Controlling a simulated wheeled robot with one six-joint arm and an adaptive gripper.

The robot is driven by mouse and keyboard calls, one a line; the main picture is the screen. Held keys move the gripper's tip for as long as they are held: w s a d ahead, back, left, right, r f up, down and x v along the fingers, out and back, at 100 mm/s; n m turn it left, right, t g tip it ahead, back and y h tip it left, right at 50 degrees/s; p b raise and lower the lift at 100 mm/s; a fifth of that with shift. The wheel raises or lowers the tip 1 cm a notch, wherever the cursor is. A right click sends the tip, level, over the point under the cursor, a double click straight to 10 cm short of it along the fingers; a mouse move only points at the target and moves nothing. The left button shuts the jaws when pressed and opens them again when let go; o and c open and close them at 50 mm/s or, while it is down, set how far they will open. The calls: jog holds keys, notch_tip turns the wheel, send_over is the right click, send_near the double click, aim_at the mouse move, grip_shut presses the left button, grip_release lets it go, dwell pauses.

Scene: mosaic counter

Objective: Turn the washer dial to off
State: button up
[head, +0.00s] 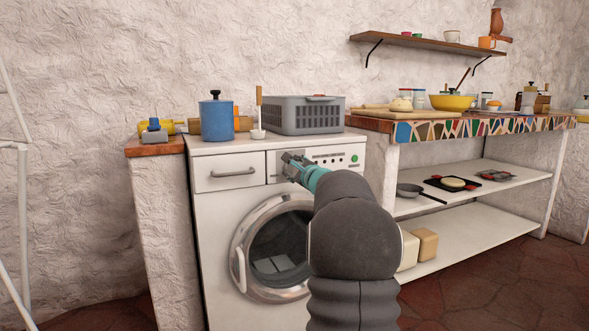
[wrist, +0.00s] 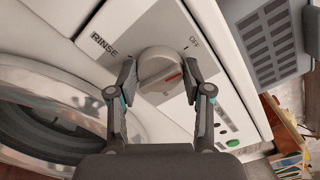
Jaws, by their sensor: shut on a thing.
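The washer (head: 215,215) is a white front-loader with a round glass door. Its dial (wrist: 158,66) is a pale grey knob with a red mark near its right side in the wrist view. The OFF label (wrist: 194,41) is up and right of the dial, and the RINSE label (wrist: 103,44) is up and left; the red mark is not lined up with either. My gripper (wrist: 158,76) is shut on the dial, one finger on each side. In the head view my gripper (head: 291,167) is at the control panel and hides the dial.
The round door (head: 240,240) is below the dial. A mosaic-edged counter (head: 470,125) with shelves is at right.

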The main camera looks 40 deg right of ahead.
jog(key=shift+r, duration=0.1)
jog(key=o, duration=1.2)
jog(key=shift+c, duration=0.2)
notch_tip(320, 180, up, 10)
jog(key=shift+d, duration=0.1)
